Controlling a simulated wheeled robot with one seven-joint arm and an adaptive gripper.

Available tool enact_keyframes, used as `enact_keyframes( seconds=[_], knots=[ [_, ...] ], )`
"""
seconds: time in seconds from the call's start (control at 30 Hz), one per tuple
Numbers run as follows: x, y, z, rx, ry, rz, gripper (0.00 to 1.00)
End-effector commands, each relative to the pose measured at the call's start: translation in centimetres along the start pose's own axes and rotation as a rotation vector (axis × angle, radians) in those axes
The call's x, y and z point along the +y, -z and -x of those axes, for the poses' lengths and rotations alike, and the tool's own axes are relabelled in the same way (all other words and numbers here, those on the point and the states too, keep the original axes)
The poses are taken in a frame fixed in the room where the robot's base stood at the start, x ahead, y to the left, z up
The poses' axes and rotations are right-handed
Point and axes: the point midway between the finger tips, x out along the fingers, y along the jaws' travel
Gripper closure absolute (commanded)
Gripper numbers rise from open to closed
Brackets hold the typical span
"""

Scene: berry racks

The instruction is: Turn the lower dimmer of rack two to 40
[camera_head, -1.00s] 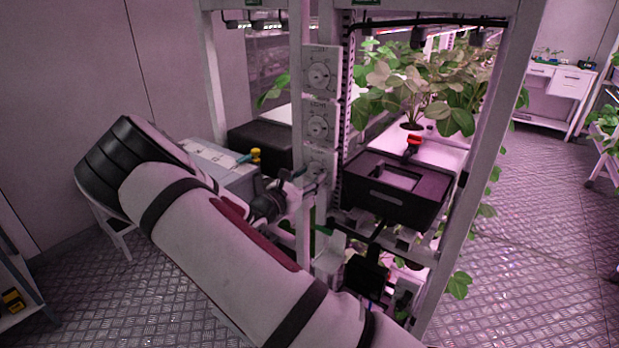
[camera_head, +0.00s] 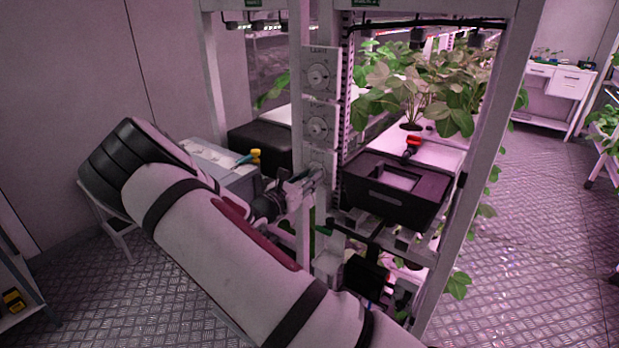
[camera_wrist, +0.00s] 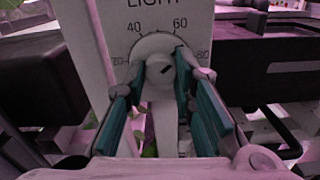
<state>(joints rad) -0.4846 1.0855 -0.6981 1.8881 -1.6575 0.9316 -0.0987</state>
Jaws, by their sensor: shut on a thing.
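In the wrist view, a white panel marked LIGHT (camera_wrist: 112,30) carries a round dimmer knob (camera_wrist: 160,70), with 20, 40, 60 and 80 printed around it. A short dark mark on the knob slants toward the upper right, roughly between 60 and 80. My gripper (camera_wrist: 160,74) is shut on the knob, its teal-padded fingers at the left and right of it. In the head view, my gripper (camera_head: 316,178) is at the lowest panel (camera_head: 318,157) on the rack post, hiding most of its dial. The upper dimmers (camera_head: 318,76) and (camera_head: 318,127) are uncovered above.
A black box (camera_head: 395,192) stands on the rack shelf right of the post, with leafy plants (camera_head: 430,90) behind it. A grey case (camera_head: 225,170) with a yellow-and-blue item (camera_head: 251,156) is left of my gripper. Open floor (camera_head: 540,230) lies to the right.

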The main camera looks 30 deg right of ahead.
Motion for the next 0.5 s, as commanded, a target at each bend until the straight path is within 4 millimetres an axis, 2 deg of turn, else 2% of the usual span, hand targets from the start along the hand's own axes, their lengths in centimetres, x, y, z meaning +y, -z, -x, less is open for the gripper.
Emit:
enact_keyframes(
  seconds=[0.5],
  knots=[
    [-0.18, -0.04, -0.03, 0.0, 0.002, 0.436, 1.0]
  ],
)
